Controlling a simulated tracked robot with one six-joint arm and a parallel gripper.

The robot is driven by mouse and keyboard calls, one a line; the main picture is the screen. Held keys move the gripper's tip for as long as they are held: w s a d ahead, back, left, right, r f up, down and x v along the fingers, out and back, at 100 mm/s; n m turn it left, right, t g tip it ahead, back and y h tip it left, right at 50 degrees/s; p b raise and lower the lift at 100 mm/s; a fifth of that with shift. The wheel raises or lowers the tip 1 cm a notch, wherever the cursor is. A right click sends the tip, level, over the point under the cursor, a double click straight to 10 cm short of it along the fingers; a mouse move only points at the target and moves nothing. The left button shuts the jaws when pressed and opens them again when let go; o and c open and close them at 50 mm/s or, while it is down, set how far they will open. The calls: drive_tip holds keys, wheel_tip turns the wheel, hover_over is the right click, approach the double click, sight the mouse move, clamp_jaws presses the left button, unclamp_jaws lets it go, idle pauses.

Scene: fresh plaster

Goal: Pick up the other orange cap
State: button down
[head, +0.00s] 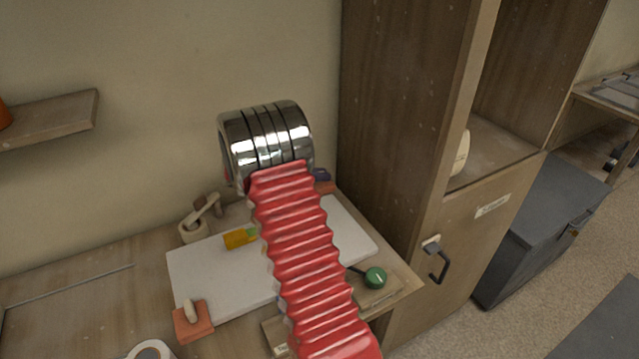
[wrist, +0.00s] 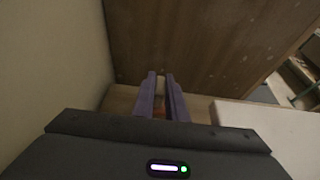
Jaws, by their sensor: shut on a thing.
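A square salmon-orange cap with a pale upright grip (head: 193,321) stands at the front left of the work table. A second orange cap (head: 325,187) shows partly at the back right, beyond the white board. My gripper (head: 321,175) is over this second cap, mostly hidden behind my own arm in the head view. In the wrist view my gripper (wrist: 160,80) has its two purple fingers close together around a pale grip, with the orange cap (wrist: 159,106) showing between them. Whether the cap is raised off the table I cannot tell.
A white board (head: 210,275) covers the table's middle. A yellow block (head: 240,238), a mortar with pestle (head: 198,222) and a green ball-shaped item (head: 375,278) are around my arm. A wooden cabinet (head: 400,120) stands close on the right, a wall behind. A tape roll (head: 150,350) is at the front.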

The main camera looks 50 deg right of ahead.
wheel_tip(320, 180, up, 6)
drive_tip(key=shift+r, duration=0.25)
idle(0.5)
